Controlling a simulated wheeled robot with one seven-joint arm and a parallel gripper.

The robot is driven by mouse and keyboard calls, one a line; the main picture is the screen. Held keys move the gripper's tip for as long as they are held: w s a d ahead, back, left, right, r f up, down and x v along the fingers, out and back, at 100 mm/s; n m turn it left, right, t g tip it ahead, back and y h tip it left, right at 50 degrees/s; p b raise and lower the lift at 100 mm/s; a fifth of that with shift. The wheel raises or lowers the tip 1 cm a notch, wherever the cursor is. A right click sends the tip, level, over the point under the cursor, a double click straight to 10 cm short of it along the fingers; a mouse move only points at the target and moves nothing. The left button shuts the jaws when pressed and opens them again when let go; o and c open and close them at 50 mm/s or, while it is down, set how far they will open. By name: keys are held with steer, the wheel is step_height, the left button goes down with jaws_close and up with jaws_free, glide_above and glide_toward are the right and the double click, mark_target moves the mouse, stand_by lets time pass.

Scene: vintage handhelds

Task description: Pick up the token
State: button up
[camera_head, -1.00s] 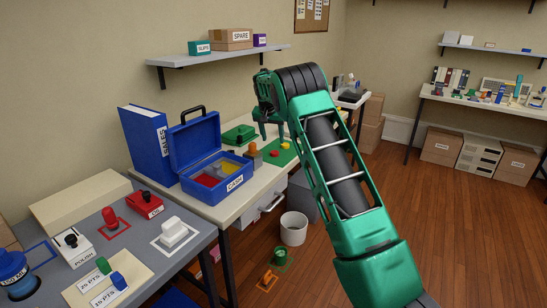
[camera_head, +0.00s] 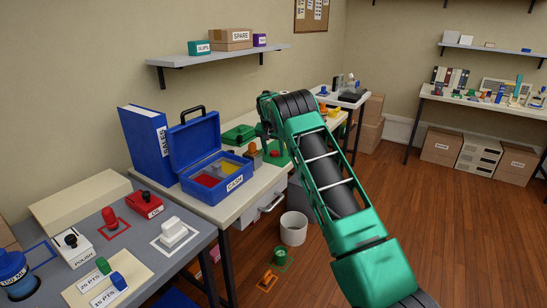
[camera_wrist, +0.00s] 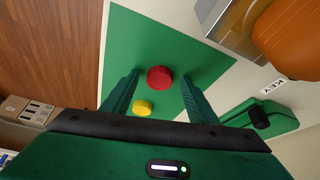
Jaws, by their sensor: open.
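A round red disc (camera_wrist: 160,77) and a smaller yellow disc (camera_wrist: 142,107) lie on a green mat (camera_wrist: 205,68) in the wrist view. I cannot tell which is the token. The red disc also shows in the head view (camera_head: 275,154), on the mat (camera_head: 284,158); the yellow one is hidden there behind my arm. My gripper (camera_wrist: 157,86) is open and empty above the mat. In the wrist view both discs appear between its two green fingers, with red nearer the middle. The fingertips are mostly hidden in the head view.
In the wrist view an orange rounded object (camera_wrist: 290,38) stands beside the mat, near a green case (camera_wrist: 285,118) and a KEY label (camera_wrist: 271,86). A blue cash box (camera_head: 203,150) stands left on the white table. The table edge is close to the mat.

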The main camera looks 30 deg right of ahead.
mark_target(274, 153)
steer(key=c, duration=1.1)
steer(key=shift+r, duration=0.1)
step_height(274, 153, up, 10)
steer(key=shift+f, duration=0.1)
